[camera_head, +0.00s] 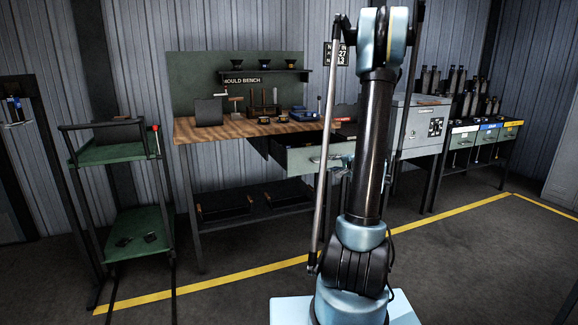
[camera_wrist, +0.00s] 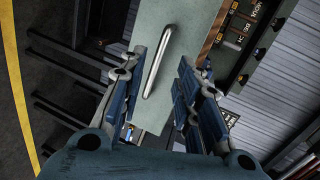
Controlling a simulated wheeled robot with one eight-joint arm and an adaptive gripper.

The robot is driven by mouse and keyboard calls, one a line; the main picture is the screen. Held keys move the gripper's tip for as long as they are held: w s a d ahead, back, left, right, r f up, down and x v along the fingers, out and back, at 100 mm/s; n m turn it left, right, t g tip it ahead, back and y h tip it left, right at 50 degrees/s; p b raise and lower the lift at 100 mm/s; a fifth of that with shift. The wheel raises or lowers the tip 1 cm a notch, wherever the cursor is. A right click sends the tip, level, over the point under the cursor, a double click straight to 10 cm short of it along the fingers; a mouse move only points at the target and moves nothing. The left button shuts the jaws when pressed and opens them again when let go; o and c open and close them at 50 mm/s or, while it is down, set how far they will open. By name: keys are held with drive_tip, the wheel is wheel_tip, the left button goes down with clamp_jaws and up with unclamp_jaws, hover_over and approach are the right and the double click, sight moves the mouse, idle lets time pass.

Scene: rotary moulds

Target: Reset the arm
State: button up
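My gripper (camera_wrist: 162,58) is open in the wrist view, its blue-padded fingers spread apart with nothing held between them. Beyond the fingertips is the green drawer front (camera_wrist: 200,22) with a metal bar handle (camera_wrist: 158,62). The handle appears between the fingers in the picture and neither finger closes on it. In the head view my arm stands upright in front, and my gripper (camera_head: 342,165) is mostly hidden behind it. The drawer (camera_head: 300,160) is pulled out from under the bench, and its right part is hidden by my arm.
The mould bench (camera_head: 222,127) has a wooden top with small tools and parts. A green trolley (camera_head: 118,153) stands left. A grey cabinet (camera_head: 420,125) and a rack with coloured labels (camera_head: 487,130) stand right. The floor in front, with a yellow line (camera_head: 250,272), is clear.

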drive_tip(key=s+a+n+g, duration=0.35)
drive_tip(key=s+a, duration=0.25)
drive_tip(key=s, duration=0.3)
drive_tip(key=s+a+n+g, duration=0.35)
drive_tip(key=s+a, duration=0.25)
drive_tip(key=s, duration=0.3)
drive_tip(key=s+d+f+n+g+h, duration=0.1)
drive_tip(key=s+f+n+g+h, duration=0.1)
drive_tip(key=s, duration=1)
drive_tip(key=s+d+f+n+g+h, duration=0.2)
drive_tip(key=s+f+n+h, duration=0.1)
drive_tip(key=s, duration=1)
drive_tip(key=shift+f+n+g, duration=0.3)
drive_tip(key=shift+f+n, duration=0.1)
drive_tip(key=shift+n, duration=0.1)
drive_tip(key=shift+w, duration=0.1)
drive_tip(key=shift+w+f, duration=0.2)
drive_tip(key=shift+w, duration=0.25)
drive_tip(key=shift+a, duration=0.1)
